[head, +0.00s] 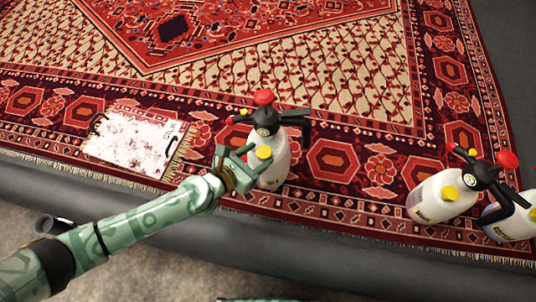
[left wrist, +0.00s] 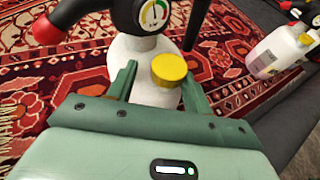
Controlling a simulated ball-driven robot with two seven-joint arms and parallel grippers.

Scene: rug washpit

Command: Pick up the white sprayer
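The lower body is hidden behind my gripper. My right gripper is not in view.
Two similar sprayers stand at the right, one (head: 432,199) with a yellow cap and another (head: 512,222) partly cut off. A stained white fringed piece (head: 130,140) lies on the rug (head: 340,70) at left. A dark ledge (head: 330,240) runs along the rug's near edge.

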